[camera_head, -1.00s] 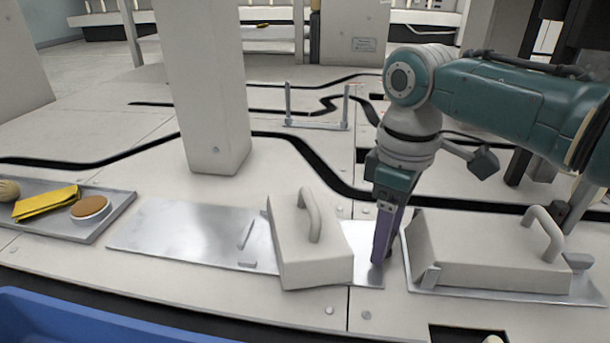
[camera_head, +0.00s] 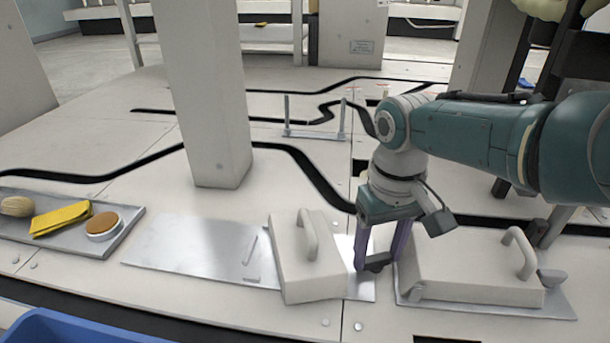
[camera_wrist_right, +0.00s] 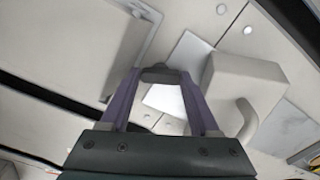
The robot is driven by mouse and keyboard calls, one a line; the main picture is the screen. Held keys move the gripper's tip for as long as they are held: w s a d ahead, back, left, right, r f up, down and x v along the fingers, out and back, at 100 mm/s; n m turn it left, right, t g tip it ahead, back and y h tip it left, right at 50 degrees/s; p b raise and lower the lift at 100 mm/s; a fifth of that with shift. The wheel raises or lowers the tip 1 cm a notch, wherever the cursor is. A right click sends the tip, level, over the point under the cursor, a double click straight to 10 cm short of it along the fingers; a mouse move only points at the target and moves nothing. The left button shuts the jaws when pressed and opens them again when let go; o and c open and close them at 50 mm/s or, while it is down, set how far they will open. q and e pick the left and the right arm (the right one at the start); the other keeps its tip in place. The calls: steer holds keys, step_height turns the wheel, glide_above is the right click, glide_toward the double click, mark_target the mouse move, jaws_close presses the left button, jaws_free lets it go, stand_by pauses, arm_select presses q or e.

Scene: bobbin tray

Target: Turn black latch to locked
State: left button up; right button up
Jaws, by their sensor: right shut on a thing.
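The black latch (camera_head: 377,264) is a small dark piece low in the gap between the two pale covers in the head view. My right gripper (camera_head: 378,262) points down with its two purple fingers on either side of the latch and is shut on it. In the right wrist view the latch (camera_wrist_right: 160,73) spans the space between the fingertips (camera_wrist_right: 160,77). The fingers partly hide its ends, and I cannot tell its exact turn angle. My left gripper is not in view.
A pale handled cover (camera_head: 305,275) stands left of the gripper on a metal plate (camera_head: 190,250); another (camera_head: 470,275) stands close on the right. A square post (camera_head: 205,110) rises behind. A tray (camera_head: 125,232) holds a yellow cloth (camera_head: 62,217). A blue bin (camera_head: 70,328) is at front left.

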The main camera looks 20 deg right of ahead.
steer(key=m, duration=0.4)
steer(key=shift+m+p, duration=0.3)
stand_by(0.3)
steer(key=o, duration=1.1)
steer(key=shift+c, duration=0.2)
steer(key=o, duration=0.3)
steer(key=shift+w+a, duration=0.15)
steer(key=shift+a, duration=0.05)
steer(key=shift+d, duration=0.1)
